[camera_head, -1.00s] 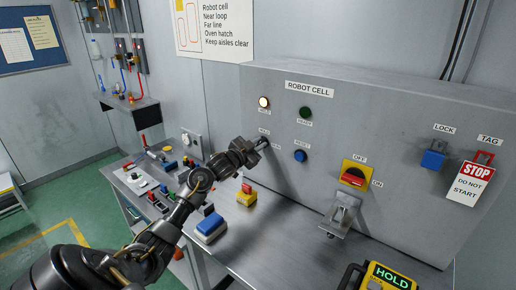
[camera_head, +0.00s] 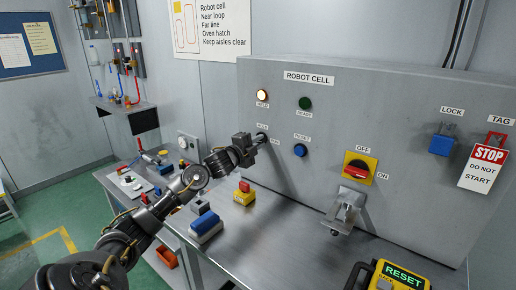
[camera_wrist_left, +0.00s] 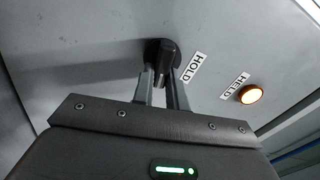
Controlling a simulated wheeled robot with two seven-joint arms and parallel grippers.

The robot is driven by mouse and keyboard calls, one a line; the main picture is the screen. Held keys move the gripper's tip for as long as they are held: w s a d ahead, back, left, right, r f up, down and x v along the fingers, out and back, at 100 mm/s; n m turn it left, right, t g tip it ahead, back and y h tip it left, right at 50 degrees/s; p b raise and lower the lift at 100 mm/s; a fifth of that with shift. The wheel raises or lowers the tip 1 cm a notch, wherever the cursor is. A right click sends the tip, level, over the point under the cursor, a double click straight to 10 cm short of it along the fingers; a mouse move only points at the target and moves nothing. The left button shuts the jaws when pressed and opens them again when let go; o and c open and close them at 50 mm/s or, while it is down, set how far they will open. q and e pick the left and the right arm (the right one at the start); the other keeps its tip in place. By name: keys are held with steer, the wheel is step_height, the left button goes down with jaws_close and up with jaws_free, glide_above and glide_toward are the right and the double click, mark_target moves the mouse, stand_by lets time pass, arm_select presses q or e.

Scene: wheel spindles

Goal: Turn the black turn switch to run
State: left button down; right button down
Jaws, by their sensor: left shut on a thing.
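The black turn switch (camera_wrist_left: 165,58) sits on the grey ROBOT CELL panel (camera_head: 400,110), left of the blue reset button (camera_head: 300,150). My left gripper (camera_wrist_left: 163,88) is shut on its knob, with one finger on each side. In the head view my left gripper (camera_head: 256,141) reaches the switch and covers part of it. The HOLD label (camera_wrist_left: 194,68) is beside the knob in the wrist view. The RUN label is partly hidden, and the exact pointing of the knob is unclear. The HELD lamp (camera_head: 262,95) is lit; the green READY lamp (camera_head: 305,103) looks dark. My right gripper is out of view.
A yellow device (camera_head: 392,276) at the bottom right displays RESET. A red-and-yellow rotary switch (camera_head: 359,169), a blue lock (camera_head: 441,145) and a STOP tag (camera_head: 484,167) are on the panel. A blue-topped block (camera_head: 205,226) and a yellow-and-red block (camera_head: 244,194) stand on the metal bench.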

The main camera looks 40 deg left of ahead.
arm_select(q)
steer(key=shift+f+m+b, duration=0.1)
steer(key=shift+m+b, duration=0.55)
steer(key=shift+m, duration=0.35)
steer(key=c, duration=1.4)
jaws_free()
steer(key=s+b, duration=0.3)
steer(key=s, duration=0.7)
steer(key=shift+s+d, duration=0.15)
steer(key=shift+s, duration=0.2)
